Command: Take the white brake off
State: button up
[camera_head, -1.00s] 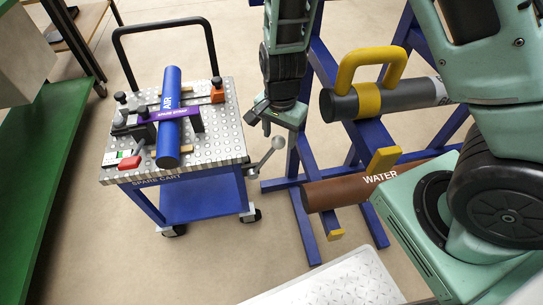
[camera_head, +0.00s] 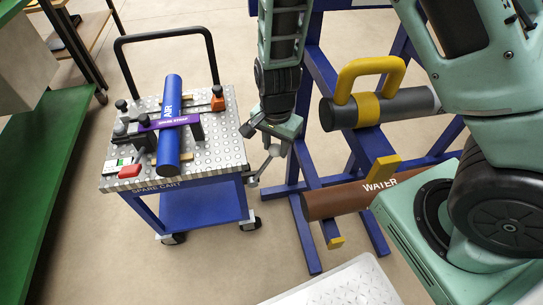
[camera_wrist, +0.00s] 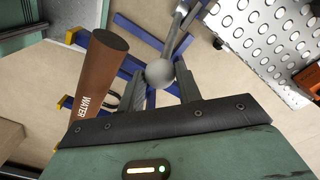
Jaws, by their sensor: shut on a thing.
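The brake is a pale grey lever with a round ball knob on the right side of the spare cart (camera_head: 190,186). Its ball (camera_wrist: 160,73) shows in the wrist view between my two fingers, with the lever shaft (camera_wrist: 175,35) running up from it. In the head view the lever (camera_head: 262,168) slants up from the cart's side to my gripper (camera_head: 273,147). My gripper is shut on the ball, pointing down. The fingers partly hide the ball in the head view.
The cart carries a blue AIR pipe (camera_head: 168,130) under a purple spare strap (camera_head: 170,122). To the right, a blue stand (camera_head: 305,232) holds a brown WATER pipe (camera_head: 335,203) and a grey pipe (camera_head: 405,103) with a yellow handle (camera_head: 368,68). A green bench (camera_head: 45,170) is at left.

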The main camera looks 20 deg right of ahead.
jog(key=o, duration=0.6)
notch_tip(320, 180, up, 7)
jog(key=p, duration=0.7)
jog(key=shift+r+p, duration=0.1)
jog(key=shift+p, duration=0.2)
jog(key=shift+a+r, duration=0.2)
jog(key=s+a+r+n+y+p, duration=0.1)
jog(key=s+a+r+n+p, duration=0.3)
jog(key=r, duration=0.5)
jog(key=s+a+r+n+y+p, duration=0.1)
jog(key=s+a+r+n+p, duration=0.15)
jog(key=s+r+n, duration=0.75)
jog(key=r, duration=0.2)
jog(key=s+d+r+n+h+p, duration=0.1)
jog(key=s+r+n, duration=0.1)
jog(key=r, duration=0.2)
jog(key=s+r+n+p, duration=0.1)
jog(key=s+r+n, duration=0.1)
jog(key=r, duration=0.2)
jog(key=shift+s+d+n, duration=0.1)
jog(key=shift+d+n, duration=0.25)
jog(key=shift+n, duration=0.05)
